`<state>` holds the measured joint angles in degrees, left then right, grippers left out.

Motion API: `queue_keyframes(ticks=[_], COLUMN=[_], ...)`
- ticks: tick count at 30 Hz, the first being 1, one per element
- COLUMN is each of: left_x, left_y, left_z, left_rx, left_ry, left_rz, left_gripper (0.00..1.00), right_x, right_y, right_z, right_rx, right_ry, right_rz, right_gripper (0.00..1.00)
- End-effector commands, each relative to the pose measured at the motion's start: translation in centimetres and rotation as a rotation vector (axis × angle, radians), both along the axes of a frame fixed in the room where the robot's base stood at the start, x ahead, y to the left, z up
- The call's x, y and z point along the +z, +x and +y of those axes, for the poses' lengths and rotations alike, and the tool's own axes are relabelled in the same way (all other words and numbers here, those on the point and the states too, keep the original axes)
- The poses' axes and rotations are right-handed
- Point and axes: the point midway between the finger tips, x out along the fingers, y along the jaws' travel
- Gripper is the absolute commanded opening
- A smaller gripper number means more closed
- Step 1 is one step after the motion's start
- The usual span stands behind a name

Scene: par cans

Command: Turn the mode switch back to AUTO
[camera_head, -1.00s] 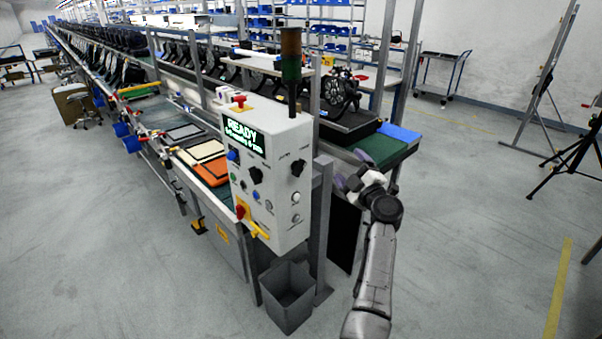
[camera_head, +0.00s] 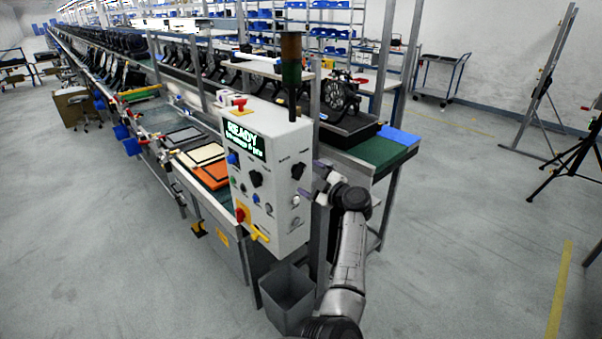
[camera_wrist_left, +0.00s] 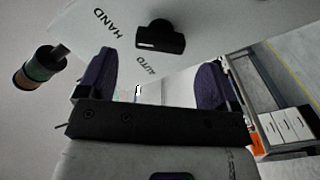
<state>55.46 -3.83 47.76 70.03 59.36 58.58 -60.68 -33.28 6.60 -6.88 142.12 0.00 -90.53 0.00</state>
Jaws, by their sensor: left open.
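The mode switch is a black knob (camera_head: 298,170) on the right-hand face of the grey control box (camera_head: 290,220). In the left wrist view the knob (camera_wrist_left: 162,38) stands out from a pale panel, with the words HAND and AUTO printed beside it. I cannot tell for sure which word it points to. My left gripper (camera_head: 316,181) is just right of that face, close to the knob. In the left wrist view the purple-padded fingers (camera_wrist_left: 155,82) are apart with nothing between them, and the knob lies beyond them, apart from the pads. My right gripper is in neither view.
A signal tower (camera_head: 291,70) rises from the box top. The READY screen (camera_head: 245,141), a yellow handle (camera_head: 260,234) and several buttons are on the box. A grey bin (camera_head: 288,297) stands below it. A green-topped bench (camera_head: 375,154) is behind my arm.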

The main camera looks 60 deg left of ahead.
Motion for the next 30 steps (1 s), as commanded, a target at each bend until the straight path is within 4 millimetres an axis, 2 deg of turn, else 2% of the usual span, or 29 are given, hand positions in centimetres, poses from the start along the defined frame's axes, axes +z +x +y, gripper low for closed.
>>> queue_keyframes(ticks=[3,9,23,30], left_x=[0.0,0.0,0.0,0.0], left_y=[-0.4,-0.8,-0.9,-0.9], left_z=[1.9,3.8,4.6,4.5], left_rx=[0.001,0.001,-0.001,-0.001], left_ry=[0.001,0.001,0.000,0.000], left_rz=[0.000,0.000,0.000,0.000], left_gripper=[0.85,0.85,0.85,0.65], right_x=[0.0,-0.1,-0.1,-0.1], right_y=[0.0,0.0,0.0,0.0], right_z=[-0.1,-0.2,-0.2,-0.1], right_rx=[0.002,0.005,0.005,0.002], right_ry=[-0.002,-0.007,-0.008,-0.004], right_rz=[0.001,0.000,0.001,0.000], right_gripper=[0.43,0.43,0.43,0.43])
